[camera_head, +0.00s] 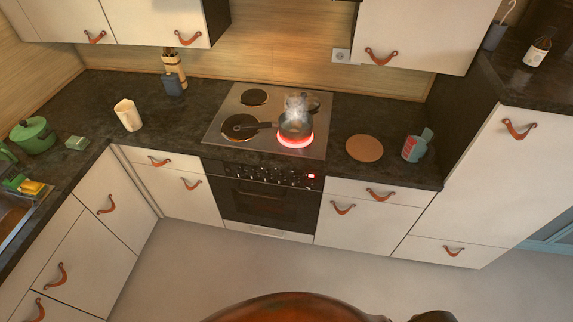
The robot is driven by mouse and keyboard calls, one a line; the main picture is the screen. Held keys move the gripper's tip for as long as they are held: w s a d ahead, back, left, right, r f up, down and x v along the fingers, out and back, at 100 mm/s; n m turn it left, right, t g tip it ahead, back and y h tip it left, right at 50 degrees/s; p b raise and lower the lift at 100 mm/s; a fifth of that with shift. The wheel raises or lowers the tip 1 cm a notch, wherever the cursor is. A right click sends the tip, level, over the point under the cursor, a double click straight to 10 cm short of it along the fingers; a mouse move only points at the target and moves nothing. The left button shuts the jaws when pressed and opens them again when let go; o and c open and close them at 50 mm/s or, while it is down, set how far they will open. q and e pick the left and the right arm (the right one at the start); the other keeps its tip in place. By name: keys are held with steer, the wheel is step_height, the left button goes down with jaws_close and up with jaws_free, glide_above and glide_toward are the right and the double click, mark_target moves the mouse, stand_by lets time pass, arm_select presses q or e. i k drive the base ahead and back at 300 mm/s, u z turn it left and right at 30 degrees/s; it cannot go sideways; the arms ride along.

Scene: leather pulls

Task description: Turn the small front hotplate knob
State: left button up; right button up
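The knobs are too small to tell which belongs to which hotplate or how each is turned. The hob (222,133) bears several hotplates. The front right hotplate (297,144) glows red under a dark saucepan (295,125) with steam above it; its handle points left. Neither of my grippers is in view.
A cutting board (364,148) and a red-blue container (413,149) stand right of the hob. A cream jug (128,115) and green pot (33,135) stand left. The oven door (262,201) is shut. The floor (220,262) before the cooker looks clear.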

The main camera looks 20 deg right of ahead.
mark_target(307, 184)
steer(key=u, duration=2.05)
steer(key=i, duration=1.05)
steer(key=z, duration=2.55)
